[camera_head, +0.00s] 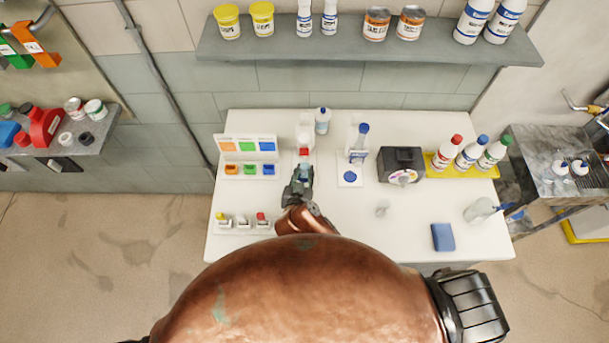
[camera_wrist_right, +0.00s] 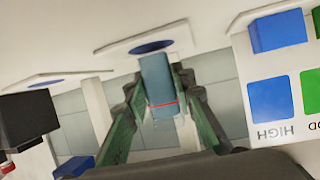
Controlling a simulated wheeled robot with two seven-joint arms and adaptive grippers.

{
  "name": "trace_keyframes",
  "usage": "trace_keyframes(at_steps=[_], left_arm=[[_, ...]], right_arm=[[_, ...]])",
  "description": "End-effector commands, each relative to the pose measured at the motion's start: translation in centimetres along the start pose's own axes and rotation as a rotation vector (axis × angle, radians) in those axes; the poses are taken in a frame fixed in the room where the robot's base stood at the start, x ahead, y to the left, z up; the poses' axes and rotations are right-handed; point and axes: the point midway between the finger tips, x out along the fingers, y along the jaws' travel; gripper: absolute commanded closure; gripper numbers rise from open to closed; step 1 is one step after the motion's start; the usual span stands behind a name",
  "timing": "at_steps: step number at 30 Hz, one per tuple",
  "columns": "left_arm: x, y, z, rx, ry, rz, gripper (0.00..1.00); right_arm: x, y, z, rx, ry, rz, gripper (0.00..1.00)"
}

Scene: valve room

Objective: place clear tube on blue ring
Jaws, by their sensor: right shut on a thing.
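My right gripper (camera_head: 299,184) is over the white table, in front of the left white stand (camera_head: 305,132). In the wrist view the gripper (camera_wrist_right: 158,100) is shut on the clear tube (camera_wrist_right: 157,80), which looks bluish and see-through with a thin red line. The tube also shows at the fingertips in the head view (camera_head: 304,171). A blue ring (camera_wrist_right: 152,47) on a white plate lies just past the tube's far end; I cannot tell whether they touch. A second blue ring shows on the right stand's plate (camera_head: 350,177). My left gripper is not in view.
A colour-sample board (camera_head: 247,146) stands left of the gripper. A black device (camera_head: 401,164) and a yellow tray (camera_head: 487,171) of bottles are to the right. Small capped items (camera_head: 242,221) line the front left. A blue block (camera_head: 442,237) lies front right.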

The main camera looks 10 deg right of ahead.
Motion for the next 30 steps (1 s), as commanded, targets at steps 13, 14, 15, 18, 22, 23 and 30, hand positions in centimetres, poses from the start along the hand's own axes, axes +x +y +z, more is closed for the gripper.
trace_keyframes(at_steps=[13, 14, 15, 18, 22, 23, 30], left_arm=[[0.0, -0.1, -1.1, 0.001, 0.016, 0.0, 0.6], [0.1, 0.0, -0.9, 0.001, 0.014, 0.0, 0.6], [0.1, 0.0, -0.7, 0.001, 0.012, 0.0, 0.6], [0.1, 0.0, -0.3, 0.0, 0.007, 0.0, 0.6], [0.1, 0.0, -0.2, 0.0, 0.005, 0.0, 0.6], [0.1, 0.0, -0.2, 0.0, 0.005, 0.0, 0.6], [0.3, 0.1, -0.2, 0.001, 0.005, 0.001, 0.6]], right_arm=[[0.1, -0.2, 0.3, -0.002, 0.0, -0.003, 1.0], [0.1, -0.2, 0.3, -0.002, 0.0, -0.004, 0.75], [0.1, -0.2, 0.3, -0.001, 0.0, -0.004, 0.72], [0.1, -0.2, 0.3, -0.001, 0.0, -0.003, 0.66], [0.1, -0.2, 0.3, -0.001, 0.0, -0.003, 0.59], [0.1, -0.2, 0.3, -0.001, 0.0, -0.003, 0.59], [0.1, -0.2, 0.2, 0.0, 0.001, -0.004, 0.59]])
